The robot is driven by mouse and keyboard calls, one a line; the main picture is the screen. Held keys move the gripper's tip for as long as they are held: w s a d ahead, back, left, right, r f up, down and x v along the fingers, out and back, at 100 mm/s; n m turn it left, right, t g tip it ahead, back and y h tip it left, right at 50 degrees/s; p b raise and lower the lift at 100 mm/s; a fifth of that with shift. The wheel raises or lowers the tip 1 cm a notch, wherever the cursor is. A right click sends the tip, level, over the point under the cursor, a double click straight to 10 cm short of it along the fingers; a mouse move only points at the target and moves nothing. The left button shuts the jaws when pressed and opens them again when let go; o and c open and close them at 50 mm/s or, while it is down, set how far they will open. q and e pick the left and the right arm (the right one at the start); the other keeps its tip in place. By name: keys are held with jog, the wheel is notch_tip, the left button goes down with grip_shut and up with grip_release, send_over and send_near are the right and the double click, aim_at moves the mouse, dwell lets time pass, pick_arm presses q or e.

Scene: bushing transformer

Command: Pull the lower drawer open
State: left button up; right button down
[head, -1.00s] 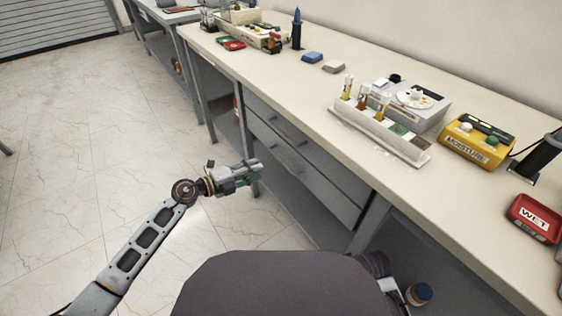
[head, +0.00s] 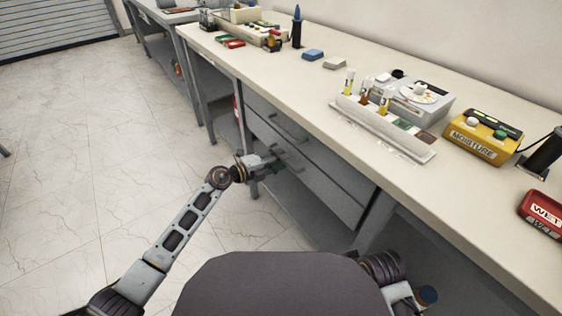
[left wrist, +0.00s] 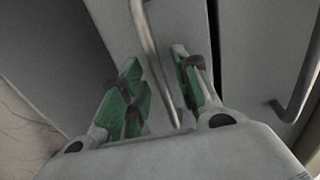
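The lower drawer (head: 325,195) is a grey front under the bench and looks closed. Its bar handle lies behind my left gripper in the head view. My left gripper (head: 275,161) is at the drawer front. In the left wrist view its green-padded fingers (left wrist: 157,68) are open, and the lower drawer's handle (left wrist: 149,38) runs between them with visible space on both sides. The lower drawer front (left wrist: 185,25) fills the middle of that view. My right gripper is not in view.
The upper drawer (head: 325,159) with its own handle (head: 288,129) sits just above. The bench top (head: 300,90) carries a vial rack (head: 385,130), a yellow moisture meter (head: 482,138) and a red device (head: 545,212). The floor (head: 80,180) left of the bench is clear.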

pick_arm(q)
jog(key=shift+w+d+f, duration=0.1)
jog(key=shift+w+d, duration=0.3)
jog(key=shift+d, duration=0.1)
grip_shut()
